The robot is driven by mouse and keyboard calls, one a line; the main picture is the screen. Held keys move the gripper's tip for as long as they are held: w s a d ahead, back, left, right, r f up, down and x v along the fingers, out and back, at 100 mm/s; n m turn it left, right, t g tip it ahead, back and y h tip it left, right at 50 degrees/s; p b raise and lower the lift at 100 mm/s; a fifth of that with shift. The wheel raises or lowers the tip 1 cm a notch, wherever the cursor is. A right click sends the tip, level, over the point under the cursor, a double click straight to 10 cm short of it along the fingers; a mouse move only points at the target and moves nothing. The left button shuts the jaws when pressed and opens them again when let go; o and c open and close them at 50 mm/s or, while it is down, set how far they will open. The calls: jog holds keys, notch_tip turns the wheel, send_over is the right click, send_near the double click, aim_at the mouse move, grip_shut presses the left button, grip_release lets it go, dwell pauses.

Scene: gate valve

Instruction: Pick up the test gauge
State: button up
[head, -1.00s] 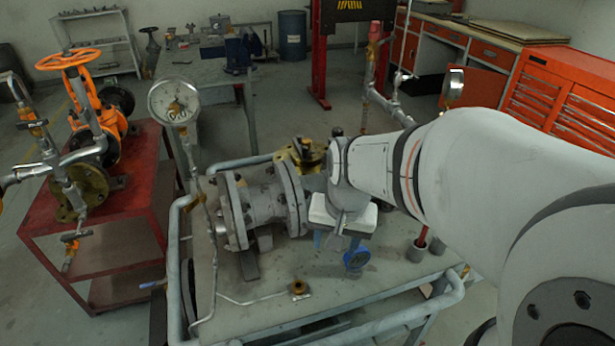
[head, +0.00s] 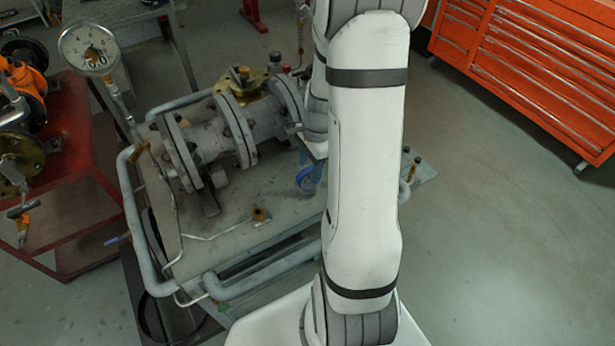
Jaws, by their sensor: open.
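A small round gauge with a blue rim (head: 308,178) is on the grey bench top, just in front of the valve body. My arm's white link partly crowds its right side. My gripper (head: 305,158) shows only as a sliver left of my arm, just above and behind the blue gauge; it is open, and most of it is hidden by my arm. No contact with the gauge can be made out. A large white dial gauge (head: 89,47) stands on a pipe at the upper left.
The grey flanged valve (head: 215,130) lies across the bench (head: 225,225), with a brass flange on top. A small brass fitting (head: 260,214) is on the bench front. A red cart (head: 85,190) stands left, an orange drawer cabinet (head: 530,70) upper right. Floor at right is clear.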

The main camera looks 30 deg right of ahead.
aim_at(308, 180)
jog(key=f, duration=0.3)
jog(key=shift+a+f, duration=0.2)
jog(key=shift+a, duration=0.15)
grip_shut()
